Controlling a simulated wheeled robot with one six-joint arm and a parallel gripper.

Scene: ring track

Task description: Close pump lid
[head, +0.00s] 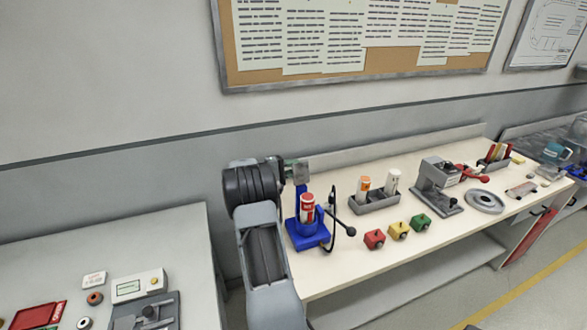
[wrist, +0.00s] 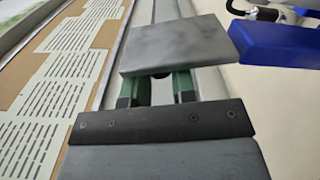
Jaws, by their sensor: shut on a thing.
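The pump (head: 307,232) is a blue stand on the near left part of the bench, holding a red-and-white canister (head: 308,207) and a thin black lever with a ball end. My gripper (head: 296,171) is above and behind the canister, at the bench's left end. In the wrist view, its green fingers (wrist: 161,88) are closed at a flat grey plate (wrist: 180,42), which looks like the pump lid. The plate hides the fingertips. A thick blue slab (wrist: 280,42), seemingly part of the pump, lies right of the plate; whether they touch is unclear.
Red, yellow and green blocks (head: 398,231) stand right of the pump near the bench front. Behind them is a grey tray (head: 374,204) with two bottles. A grey press with a red handle (head: 438,185) is farther right. The wall is close behind.

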